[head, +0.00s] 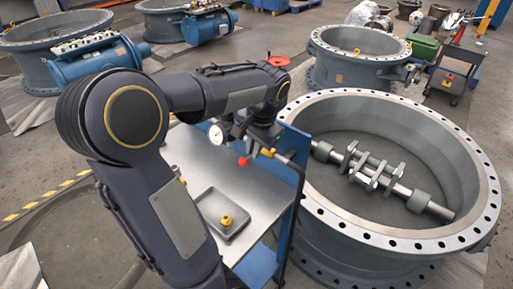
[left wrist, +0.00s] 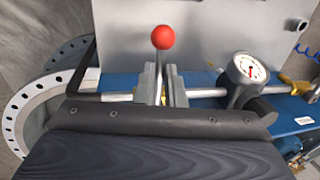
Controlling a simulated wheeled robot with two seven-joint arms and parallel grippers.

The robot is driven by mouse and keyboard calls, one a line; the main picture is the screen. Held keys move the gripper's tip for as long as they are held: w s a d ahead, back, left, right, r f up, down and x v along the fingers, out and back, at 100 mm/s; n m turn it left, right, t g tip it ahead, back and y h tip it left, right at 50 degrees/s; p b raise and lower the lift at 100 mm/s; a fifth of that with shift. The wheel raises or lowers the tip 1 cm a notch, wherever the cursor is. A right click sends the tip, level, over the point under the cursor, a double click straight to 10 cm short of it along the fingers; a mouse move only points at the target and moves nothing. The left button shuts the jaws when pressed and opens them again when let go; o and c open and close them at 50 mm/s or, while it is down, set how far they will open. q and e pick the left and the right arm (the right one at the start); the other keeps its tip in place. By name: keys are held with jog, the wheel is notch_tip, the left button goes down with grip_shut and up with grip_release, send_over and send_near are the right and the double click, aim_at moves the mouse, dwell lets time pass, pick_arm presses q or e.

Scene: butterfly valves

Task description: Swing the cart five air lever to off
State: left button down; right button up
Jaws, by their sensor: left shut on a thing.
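The air lever shows as a red ball knob (head: 243,161) on a short rod at the edge of the cart (head: 185,150). In the left wrist view the red ball knob (left wrist: 162,37) stands beyond the fingertips, its rod running down between them. My left gripper (head: 252,145) is over the cart's far edge, partly hidden by its own arm. In the left wrist view my left gripper (left wrist: 160,85) is shut on the lever's rod; a bit of yellow shows between the fingers. A metal pipe (left wrist: 205,92) runs behind the fingers. My right gripper is not in view.
A pressure gauge (head: 216,134) stands close beside the gripper; it also shows in the left wrist view (left wrist: 249,68). A tray (head: 206,201) with a yellow fitting (head: 226,221) lies on the cart top. A large flanged valve ring (head: 330,222) stands close to the right.

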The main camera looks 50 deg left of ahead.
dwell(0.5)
pick_arm(q)
jog(key=c, duration=1.5)
grip_release()
jog(key=shift+a, duration=0.1)
jog(key=shift+r, duration=0.1)
notch_tip(320, 180, up, 8)
jog(key=d, duration=0.1)
jog(key=shift+d+f, duration=0.2)
jog(key=shift+d, duration=0.1)
jog(key=shift+w, duration=0.1)
jog(key=s+d+f+t+h, duration=0.3)
jog(key=s+d, duration=0.3)
jog(key=d, duration=0.3)
jog(key=s+d+f+t+h, duration=0.2)
jog(key=s+d+f, duration=0.3)
jog(key=d, duration=0.5)
jog(key=shift+s+f+t+h, duration=0.4)
jog(key=shift+f+h, duration=0.1)
jog(key=shift+f, duration=0.1)
